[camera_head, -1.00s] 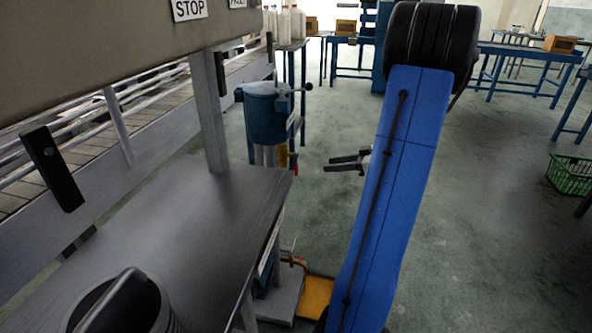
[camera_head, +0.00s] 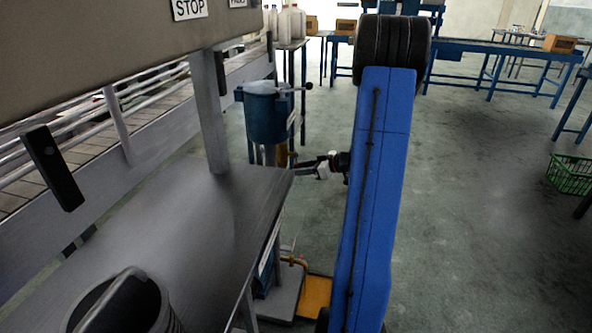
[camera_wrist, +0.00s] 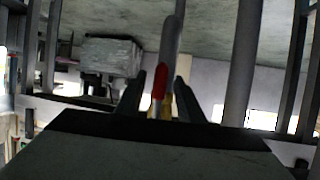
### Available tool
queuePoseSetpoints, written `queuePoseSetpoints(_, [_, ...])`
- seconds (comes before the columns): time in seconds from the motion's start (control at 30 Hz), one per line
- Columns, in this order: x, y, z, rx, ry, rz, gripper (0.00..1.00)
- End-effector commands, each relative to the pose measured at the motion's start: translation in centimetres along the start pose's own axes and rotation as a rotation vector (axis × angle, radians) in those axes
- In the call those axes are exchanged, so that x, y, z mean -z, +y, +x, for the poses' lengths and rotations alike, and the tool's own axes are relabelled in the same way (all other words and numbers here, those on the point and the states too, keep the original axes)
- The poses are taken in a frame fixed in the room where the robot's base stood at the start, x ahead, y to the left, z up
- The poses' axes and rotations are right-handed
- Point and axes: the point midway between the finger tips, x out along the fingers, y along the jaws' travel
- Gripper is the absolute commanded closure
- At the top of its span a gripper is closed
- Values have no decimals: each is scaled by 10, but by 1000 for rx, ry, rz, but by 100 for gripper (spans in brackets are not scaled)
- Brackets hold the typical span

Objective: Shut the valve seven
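A valve with a red lever (camera_wrist: 158,88) and a brass body (camera_wrist: 166,107) shows in the wrist view, on the lower pipework of a blue tank (camera_head: 267,115). My gripper (camera_wrist: 160,93) is open, with one dark finger on each side of the lever and visible gaps between. I cannot tell whether either finger touches it. In the head view my gripper (camera_head: 299,164) reaches left from my blue arm to just below the tank, beside the corner of the grey bench. There the red lever is mostly hidden by the fingers. No number seven is readable.
The grey bench (camera_head: 190,215) with a black bucket (camera_head: 122,305) is close on the left. A second brass valve (camera_head: 292,261) sits low above a yellow platform (camera_head: 313,297). A green basket (camera_head: 571,174) stands far right; the floor between is clear.

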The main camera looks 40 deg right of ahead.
Motion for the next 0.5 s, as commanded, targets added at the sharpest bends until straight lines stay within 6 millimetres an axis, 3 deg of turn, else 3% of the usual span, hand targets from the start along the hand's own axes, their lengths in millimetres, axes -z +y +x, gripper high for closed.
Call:
queuePoseSetpoints(0.4, [0, 0, 9, 0, 0, 0, 65])
queuePoseSetpoints(0.43, [0, 0, 9, 0, 0, 0, 68])
queuePoseSetpoints(0.5, [0, 0, 9, 0, 0, 0, 84])
